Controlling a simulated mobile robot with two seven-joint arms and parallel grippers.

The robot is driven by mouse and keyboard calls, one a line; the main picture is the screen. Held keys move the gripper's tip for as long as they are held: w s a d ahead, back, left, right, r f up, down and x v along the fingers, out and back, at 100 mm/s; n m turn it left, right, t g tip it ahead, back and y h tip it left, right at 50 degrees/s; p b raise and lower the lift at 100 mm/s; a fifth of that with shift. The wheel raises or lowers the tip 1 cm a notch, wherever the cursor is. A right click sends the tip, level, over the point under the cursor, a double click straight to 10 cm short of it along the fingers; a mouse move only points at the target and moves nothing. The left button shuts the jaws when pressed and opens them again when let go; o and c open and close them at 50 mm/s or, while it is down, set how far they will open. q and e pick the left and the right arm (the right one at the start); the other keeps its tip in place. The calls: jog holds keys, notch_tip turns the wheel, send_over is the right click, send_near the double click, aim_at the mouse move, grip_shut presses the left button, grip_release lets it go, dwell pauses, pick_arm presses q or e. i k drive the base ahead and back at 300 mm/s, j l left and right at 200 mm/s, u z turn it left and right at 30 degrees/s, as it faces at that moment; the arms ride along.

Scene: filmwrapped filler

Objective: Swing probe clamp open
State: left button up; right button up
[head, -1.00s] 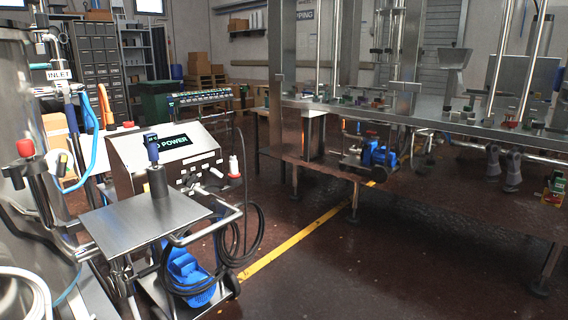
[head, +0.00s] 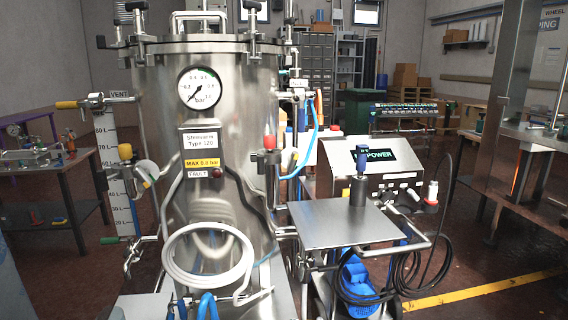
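A steel tank (head: 215,130) with a round pressure gauge (head: 199,88) stands at the centre left in the head view. Its lid is ringed by several upright clamps, one of them a black-topped lid clamp (head: 252,22). A blue-topped dark probe-like device (head: 360,172) stands upright on a steel cart tray (head: 335,224). I cannot tell which fitting is the probe clamp, nor whether it is open. Neither of my grippers shows.
A coiled white hose (head: 208,278) hangs at the tank's front. A control box (head: 378,160) and black cables (head: 428,255) are on the cart at right. A side table (head: 70,185) stands at left. Open floor (head: 490,265) lies at the right.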

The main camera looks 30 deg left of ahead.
aim_at(282, 156)
jog(key=u, duration=1.05)
